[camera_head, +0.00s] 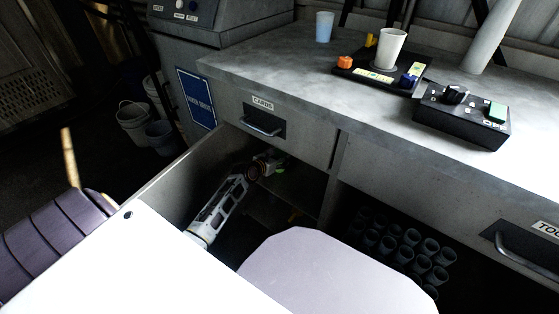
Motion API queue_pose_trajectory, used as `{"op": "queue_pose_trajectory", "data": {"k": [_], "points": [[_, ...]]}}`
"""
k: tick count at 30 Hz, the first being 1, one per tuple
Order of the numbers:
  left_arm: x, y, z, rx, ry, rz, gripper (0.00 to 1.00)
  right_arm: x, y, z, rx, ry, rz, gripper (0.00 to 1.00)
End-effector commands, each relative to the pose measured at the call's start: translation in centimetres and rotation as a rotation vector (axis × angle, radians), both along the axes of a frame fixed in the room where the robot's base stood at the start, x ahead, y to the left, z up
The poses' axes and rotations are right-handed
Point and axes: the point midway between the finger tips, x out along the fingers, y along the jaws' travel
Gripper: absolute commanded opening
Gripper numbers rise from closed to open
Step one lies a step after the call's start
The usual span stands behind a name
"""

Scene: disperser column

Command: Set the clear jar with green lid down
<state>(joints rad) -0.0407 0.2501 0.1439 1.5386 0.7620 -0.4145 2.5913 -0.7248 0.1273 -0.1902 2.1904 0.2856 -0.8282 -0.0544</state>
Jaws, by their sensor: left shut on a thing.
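My left gripper (270,165) reaches into the dark open compartment under the drawer labelled CARDS. It is shut on the clear jar with green lid, of which only a small green patch (281,170) shows at the fingertips. The clear body of the jar is lost in shadow, and I cannot tell whether it touches a surface. My left forearm comes in from the lower left. My right gripper is not in view.
The grey cabinet's CARDS drawer (263,124) sits just above my left gripper. Several cups (412,237) stand in the compartment to the right. The counter (290,72) carries a white cup (390,48), a blue cup (324,26) and a black button box (461,115). Buckets (135,121) stand at left.

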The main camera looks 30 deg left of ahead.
Motion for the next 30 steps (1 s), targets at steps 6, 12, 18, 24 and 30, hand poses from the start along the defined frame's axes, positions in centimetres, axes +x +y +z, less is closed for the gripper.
{"op": "queue_pose_trajectory", "data": {"k": [6,12,18,24,30], "points": [[0.14,0.01,-0.04,0.001,-0.002,0.000,0.23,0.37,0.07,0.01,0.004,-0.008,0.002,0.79],[0.14,0.01,-0.01,0.000,-0.002,0.001,0.23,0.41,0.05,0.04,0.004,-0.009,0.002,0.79],[0.11,0.00,-0.29,-0.001,-0.001,0.000,0.60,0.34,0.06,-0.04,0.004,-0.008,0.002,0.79],[0.10,0.00,-0.29,-0.001,-0.001,0.000,0.75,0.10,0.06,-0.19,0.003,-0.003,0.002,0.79],[0.09,0.00,-0.30,0.000,0.000,0.000,0.75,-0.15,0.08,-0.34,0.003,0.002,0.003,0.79]]}}
